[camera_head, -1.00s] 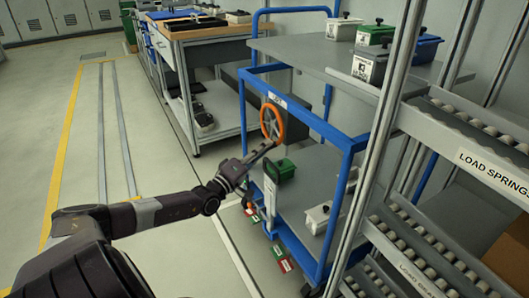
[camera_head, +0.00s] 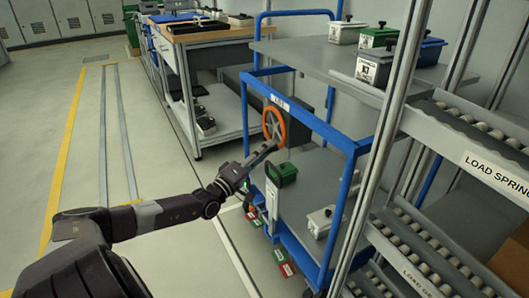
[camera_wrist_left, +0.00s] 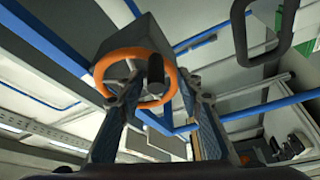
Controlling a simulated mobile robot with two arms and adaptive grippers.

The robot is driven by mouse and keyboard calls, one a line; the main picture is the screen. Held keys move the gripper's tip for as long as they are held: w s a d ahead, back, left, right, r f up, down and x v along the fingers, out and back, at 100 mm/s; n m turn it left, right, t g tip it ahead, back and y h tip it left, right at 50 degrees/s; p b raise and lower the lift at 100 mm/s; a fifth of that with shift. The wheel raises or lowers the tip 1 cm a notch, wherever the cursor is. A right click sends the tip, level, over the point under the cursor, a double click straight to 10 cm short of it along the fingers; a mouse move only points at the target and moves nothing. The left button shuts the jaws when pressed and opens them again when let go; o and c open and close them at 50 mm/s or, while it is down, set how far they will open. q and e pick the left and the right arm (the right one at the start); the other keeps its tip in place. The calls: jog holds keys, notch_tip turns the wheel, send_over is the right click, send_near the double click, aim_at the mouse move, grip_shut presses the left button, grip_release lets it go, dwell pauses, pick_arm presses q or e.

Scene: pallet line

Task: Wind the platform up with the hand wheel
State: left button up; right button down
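The hand wheel (camera_head: 283,131) has an orange rim and dark spokes and sits on a dark box on the blue-framed lift cart (camera_head: 322,128). It also shows in the left wrist view (camera_wrist_left: 106,63), with its dark handle (camera_wrist_left: 155,70) sticking out toward the camera. My left gripper (camera_head: 266,150) is at the lower edge of the wheel. In the left wrist view its two fingers (camera_wrist_left: 155,108) are apart, with the handle showing between them; contact is not clear. The grey platform (camera_head: 335,60) carries several small lidded bins. My right gripper is out of view.
The roller rack (camera_head: 455,150) is close on the right. A workbench (camera_head: 205,38) stands behind. The floor at left is clear.

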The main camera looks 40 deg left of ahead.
pick_arm(q)
jog(key=shift+d, duration=0.15)
jog(key=s+f, duration=0.2)
jog(key=s, duration=0.9)
jog(key=shift+s+d, duration=0.15)
jog(key=shift+s, duration=0.25)
dwell(0.5)
